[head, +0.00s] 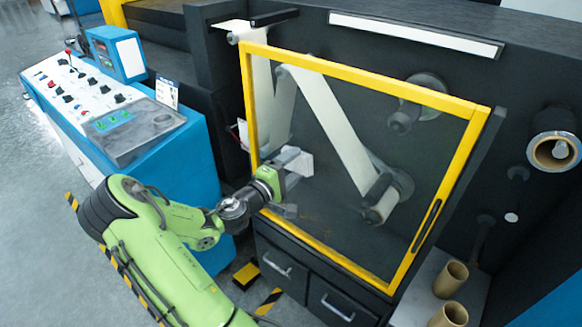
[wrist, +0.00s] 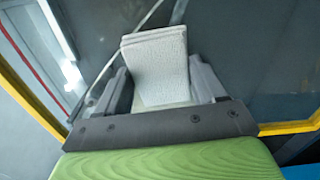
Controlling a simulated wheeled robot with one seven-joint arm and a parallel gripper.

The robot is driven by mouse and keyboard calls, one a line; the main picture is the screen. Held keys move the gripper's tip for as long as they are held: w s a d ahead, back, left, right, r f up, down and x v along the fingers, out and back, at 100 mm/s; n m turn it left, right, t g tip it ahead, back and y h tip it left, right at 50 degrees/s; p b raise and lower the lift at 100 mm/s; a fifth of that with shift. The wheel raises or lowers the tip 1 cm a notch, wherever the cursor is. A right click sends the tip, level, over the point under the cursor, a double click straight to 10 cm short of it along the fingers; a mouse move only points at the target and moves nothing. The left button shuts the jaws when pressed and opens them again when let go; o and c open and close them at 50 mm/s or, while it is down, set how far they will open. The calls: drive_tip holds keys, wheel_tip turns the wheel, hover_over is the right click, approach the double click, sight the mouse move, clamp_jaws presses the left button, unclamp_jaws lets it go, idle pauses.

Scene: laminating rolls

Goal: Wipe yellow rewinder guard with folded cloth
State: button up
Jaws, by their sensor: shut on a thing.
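The yellow rewinder guard (head: 361,74) is a yellow frame around a clear panel on the dark machine. Rollers and a white web show through the panel. In the wrist view, parts of the yellow frame (wrist: 30,92) show at the left and lower right. My gripper (head: 290,168) is at the lower left part of the guard, in front of the panel. It is shut on the white folded cloth (head: 299,163). In the wrist view the cloth (wrist: 156,62) stands out between the fingers, toward the panel. Whether the cloth touches the panel I cannot tell.
A blue control console (head: 180,150) with knobs and a screen stands left of my arm. Dark drawers (head: 300,285) lie under the guard. Cardboard cores (head: 451,280) stand on a shelf at the lower right. A yellow-black block (head: 246,275) is on the floor.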

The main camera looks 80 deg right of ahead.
drive_tip(key=shift+x, duration=0.95)
